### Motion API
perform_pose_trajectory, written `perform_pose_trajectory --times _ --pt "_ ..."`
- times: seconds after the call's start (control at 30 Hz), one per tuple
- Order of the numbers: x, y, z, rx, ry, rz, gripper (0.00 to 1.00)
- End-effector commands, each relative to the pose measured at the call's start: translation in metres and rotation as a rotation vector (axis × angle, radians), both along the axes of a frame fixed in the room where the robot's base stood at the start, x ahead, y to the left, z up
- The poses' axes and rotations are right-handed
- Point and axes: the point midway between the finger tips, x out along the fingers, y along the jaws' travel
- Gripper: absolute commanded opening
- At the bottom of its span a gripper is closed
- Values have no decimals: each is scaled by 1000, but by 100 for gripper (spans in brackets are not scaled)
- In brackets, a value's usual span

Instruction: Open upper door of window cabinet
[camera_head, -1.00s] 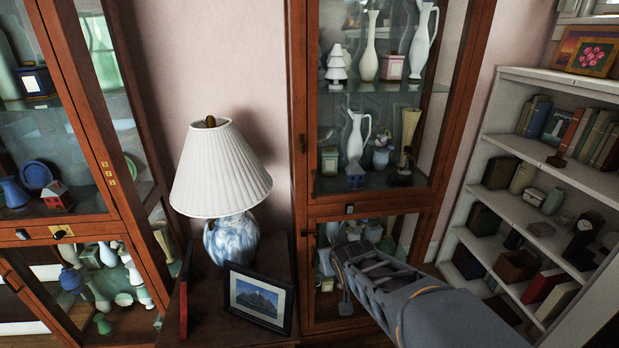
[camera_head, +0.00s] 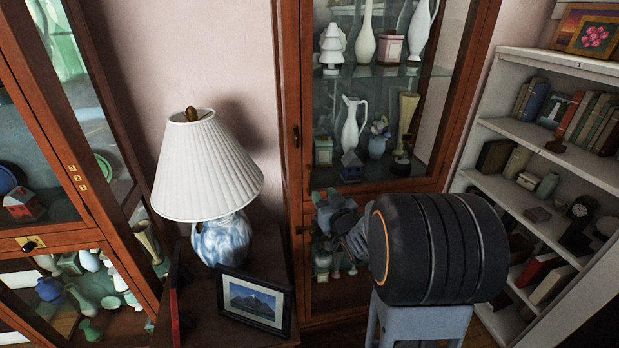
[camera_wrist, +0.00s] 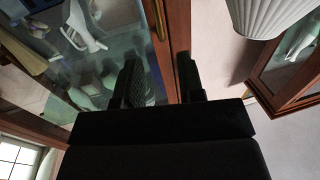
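The wooden cabinet with glass doors (camera_head: 292,60) stands in the centre of the head view. Its upper door (camera_head: 345,100) looks shut, with a small dark handle (camera_head: 297,135) on its left edge. In the wrist view a brass handle (camera_wrist: 159,20) shows on a wooden door edge, beyond my fingertips. My gripper (camera_head: 335,210) is in front of the cabinet near the rail between the upper and lower doors, below the upper handle. In the wrist view my gripper (camera_wrist: 162,80) is open, with an empty gap between its fingers. My arm hides part of the lower door.
A lamp (camera_head: 208,170) and a framed picture (camera_head: 254,298) stand on a side table left of the cabinet. Another glass cabinet (camera_head: 60,235) is at far left, and a white bookshelf (camera_head: 545,150) at right. Vases and ornaments fill the shelves behind the glass.

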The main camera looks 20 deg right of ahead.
Motion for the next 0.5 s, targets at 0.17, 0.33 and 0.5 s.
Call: perform_pose_trajectory --times 0.17,0.33,0.5 --pt "37 0 1 0 3 1 36" --pt "65 0 1 0 3 -1 36" --pt "86 0 1 -1 2 -1 36"
